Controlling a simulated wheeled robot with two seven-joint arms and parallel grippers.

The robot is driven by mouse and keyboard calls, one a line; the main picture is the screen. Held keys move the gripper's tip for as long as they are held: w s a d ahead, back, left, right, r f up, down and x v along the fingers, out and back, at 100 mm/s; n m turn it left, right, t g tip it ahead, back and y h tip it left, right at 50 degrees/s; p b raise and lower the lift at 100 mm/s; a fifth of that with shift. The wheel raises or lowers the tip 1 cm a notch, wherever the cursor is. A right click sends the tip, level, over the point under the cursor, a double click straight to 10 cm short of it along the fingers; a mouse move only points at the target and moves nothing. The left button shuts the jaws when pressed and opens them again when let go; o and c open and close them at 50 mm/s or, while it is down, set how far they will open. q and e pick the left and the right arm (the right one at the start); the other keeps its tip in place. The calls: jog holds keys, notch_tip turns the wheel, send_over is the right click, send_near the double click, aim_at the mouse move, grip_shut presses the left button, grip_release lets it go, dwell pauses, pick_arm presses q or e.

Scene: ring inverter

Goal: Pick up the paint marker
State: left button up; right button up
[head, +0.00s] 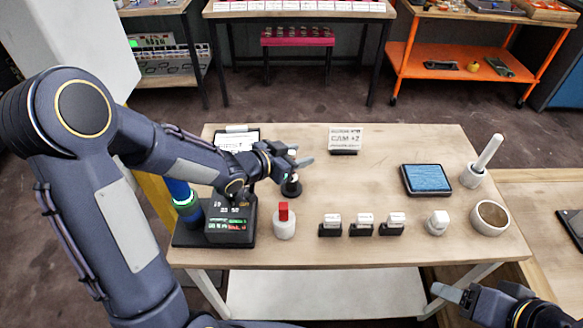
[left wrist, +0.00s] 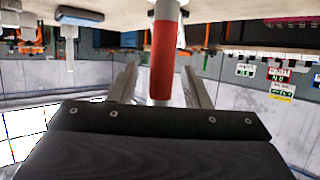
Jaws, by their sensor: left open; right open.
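In the left wrist view, which is upside down, a red cylinder with pale ends, seemingly the paint marker (left wrist: 164,62), stands between the two open fingers of my left gripper (left wrist: 160,84). I cannot tell whether either finger touches it. In the head view my left gripper (head: 299,158) is over the middle left of the table, above a small dark round stand (head: 291,189). It hides most of what stands there. My right gripper (head: 455,295) is open and empty at the lower right, in front of the table edge.
A white bottle with a red top (head: 284,222) stands near the dark stand. A black device (head: 230,224) is to its left. The table's middle (head: 345,180) is clear.

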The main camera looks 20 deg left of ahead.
pick_arm(q)
jog(key=c, duration=0.9)
jog(key=shift+o, duration=0.2)
jog(key=shift+r, duration=0.1)
